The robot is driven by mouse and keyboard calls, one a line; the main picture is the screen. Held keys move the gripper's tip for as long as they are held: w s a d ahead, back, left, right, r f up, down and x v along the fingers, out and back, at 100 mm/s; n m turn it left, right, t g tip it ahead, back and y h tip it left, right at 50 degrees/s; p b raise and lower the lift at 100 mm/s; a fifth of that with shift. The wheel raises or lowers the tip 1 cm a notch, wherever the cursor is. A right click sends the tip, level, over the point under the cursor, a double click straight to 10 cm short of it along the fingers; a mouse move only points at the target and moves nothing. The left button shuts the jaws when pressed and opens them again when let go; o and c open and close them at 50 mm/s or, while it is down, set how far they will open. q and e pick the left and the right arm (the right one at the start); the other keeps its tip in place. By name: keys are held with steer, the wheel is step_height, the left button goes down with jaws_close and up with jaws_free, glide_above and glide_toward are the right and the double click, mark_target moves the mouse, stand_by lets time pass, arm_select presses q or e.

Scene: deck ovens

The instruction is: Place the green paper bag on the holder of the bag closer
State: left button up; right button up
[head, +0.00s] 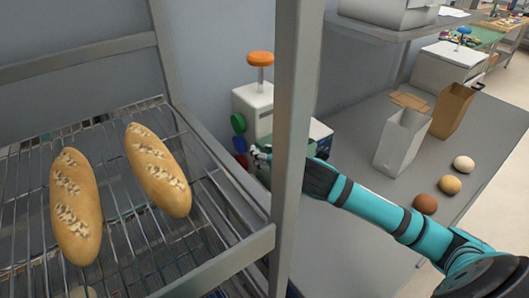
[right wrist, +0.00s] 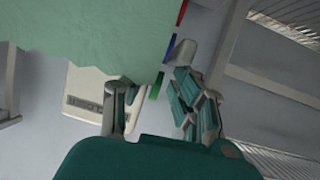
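The green paper bag (right wrist: 80,40) fills the upper left of the right wrist view. In the head view, only some green shows low around the rack post, and I cannot tell the bag's outline there. The bag closer (head: 252,105) is a white machine with an orange knob and green, blue and red discs on its left side. Its discs show edge-on beside the bag in the right wrist view (right wrist: 170,48). My right gripper (head: 262,155) is in front of the bag closer, partly hidden by the post. Its fingers (right wrist: 160,105) are apart, near the bag's edge. My left gripper is out of view.
A metal rack post (head: 297,110) stands in front of the bag closer. Two loaves lie on the wire rack (head: 115,215) at left. A white bag (head: 402,140), a brown bag (head: 452,108) and three round buns (head: 450,184) stand on the grey counter (head: 350,240).

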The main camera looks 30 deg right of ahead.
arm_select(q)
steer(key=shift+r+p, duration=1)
arm_select(e)
steer(key=v, duration=1.1)
steer(key=shift+s+d+r, duration=0.2)
steer(key=shift+s, duration=0.1)
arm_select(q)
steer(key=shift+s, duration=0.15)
arm_select(e)
steer(key=shift+f, duration=0.1)
